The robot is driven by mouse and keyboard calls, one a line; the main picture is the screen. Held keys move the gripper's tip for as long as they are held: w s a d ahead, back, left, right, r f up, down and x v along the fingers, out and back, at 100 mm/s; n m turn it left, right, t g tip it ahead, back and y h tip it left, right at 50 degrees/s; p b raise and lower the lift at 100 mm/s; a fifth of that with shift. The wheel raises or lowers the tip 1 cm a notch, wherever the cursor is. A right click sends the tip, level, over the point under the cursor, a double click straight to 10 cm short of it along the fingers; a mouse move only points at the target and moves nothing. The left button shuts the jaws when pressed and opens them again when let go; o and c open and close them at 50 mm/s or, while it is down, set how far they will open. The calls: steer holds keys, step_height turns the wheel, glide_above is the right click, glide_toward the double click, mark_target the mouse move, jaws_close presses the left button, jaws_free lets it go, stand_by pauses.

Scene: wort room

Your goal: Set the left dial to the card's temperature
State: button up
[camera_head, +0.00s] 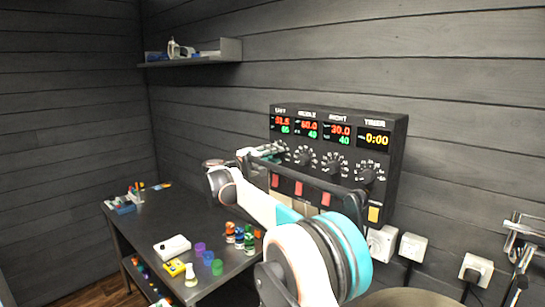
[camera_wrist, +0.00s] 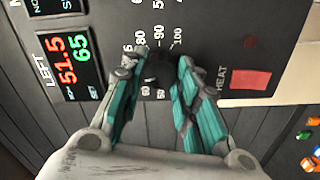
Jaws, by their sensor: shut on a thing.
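The black control panel (camera_head: 399,130) hangs on the dark plank wall. Its left display (camera_head: 282,124) reads 51.5 in red and 65 in green, also shown sideways in the wrist view (camera_wrist: 71,57). The left dial (camera_wrist: 157,70) is a dark knob ringed by white numbers, seen between my teal-and-grey fingers. My gripper (camera_wrist: 161,66) is shut on this dial, with one finger on each side. In the head view my gripper (camera_head: 267,151) reaches the panel's left end and largely hides that dial. I cannot make out a temperature card.
The middle dial (camera_head: 304,156), right dial (camera_head: 333,163) and timer dial (camera_head: 367,174) sit in a row. A red HEAT switch (camera_wrist: 250,80) is close beside my fingers. The dark table (camera_head: 150,214) below holds a white device (camera_head: 172,247) and several small coloured containers.

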steer(key=shift+f+m, duration=0.1)
steer(key=shift+m, duration=1.2)
steer(key=o, duration=1.1)
steer(key=shift+s, duration=0.1)
steer(key=v, duration=1.2)
